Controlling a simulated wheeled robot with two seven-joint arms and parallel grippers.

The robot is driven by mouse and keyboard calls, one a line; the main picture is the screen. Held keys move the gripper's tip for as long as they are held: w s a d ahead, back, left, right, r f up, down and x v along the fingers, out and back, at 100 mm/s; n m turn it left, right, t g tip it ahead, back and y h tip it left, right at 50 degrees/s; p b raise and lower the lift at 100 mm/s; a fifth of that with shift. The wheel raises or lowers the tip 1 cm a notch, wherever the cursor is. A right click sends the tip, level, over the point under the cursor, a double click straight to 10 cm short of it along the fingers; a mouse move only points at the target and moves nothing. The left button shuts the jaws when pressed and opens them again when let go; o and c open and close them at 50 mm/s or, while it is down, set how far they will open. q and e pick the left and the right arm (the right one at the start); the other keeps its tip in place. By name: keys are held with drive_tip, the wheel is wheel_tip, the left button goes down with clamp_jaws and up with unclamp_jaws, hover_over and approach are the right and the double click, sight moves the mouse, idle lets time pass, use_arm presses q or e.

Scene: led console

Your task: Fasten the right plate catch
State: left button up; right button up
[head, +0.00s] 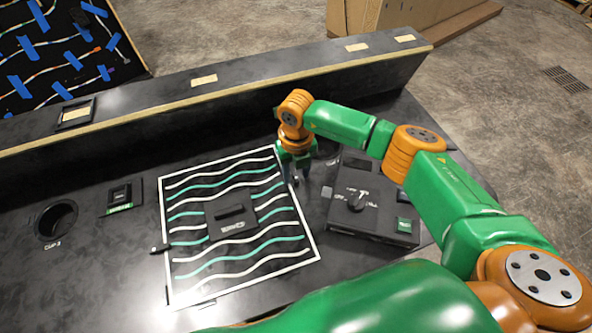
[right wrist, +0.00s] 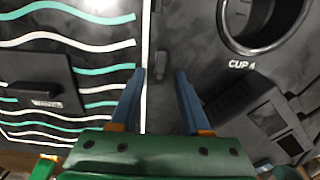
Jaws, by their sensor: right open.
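The plate (head: 190,275) is a black panel with a white border, white and teal wavy lines and a dark handle block (head: 231,214) in its middle. My right gripper (head: 299,178) is over the plate's right edge, pointing down, with its fingers apart. In the right wrist view my right gripper (right wrist: 160,74) is open and empty, its blue fingers either side of a small dark bar, which looks like the right plate catch (right wrist: 158,66). This bar lies just outside the white border, roughly parallel to it. The left plate catch (head: 159,248) sits at the plate's left edge. My left gripper is not in view.
A black box with a knob (head: 357,200) stands right of the plate. A cup hole (right wrist: 262,22) marked CUP lies beside the gripper; another cup hole (head: 56,219) is at the far left. A small switch block (head: 120,195) sits left of the plate. A raised ledge (head: 215,88) runs behind.

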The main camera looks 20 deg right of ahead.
clamp_jaws()
drive_tip(key=shift+f, duration=0.1)
drive_tip(key=n+b, duration=0.2)
drive_tip(key=n, duration=0.1)
drive_tip(key=shift+f+b, duration=0.15)
drive_tip(key=shift+b, duration=0.2)
drive_tip(key=n+b, duration=0.4)
drive_tip(key=n, duration=0.2)
drive_tip(key=shift+n, duration=0.3)
drive_tip(key=n+b, duration=0.3)
drive_tip(key=n, duration=0.1)
drive_tip(key=shift+r+n+b, duration=0.2)
drive_tip(key=shift+n+b, duration=0.5)
drive_tip(key=shift+n, duration=1.4)
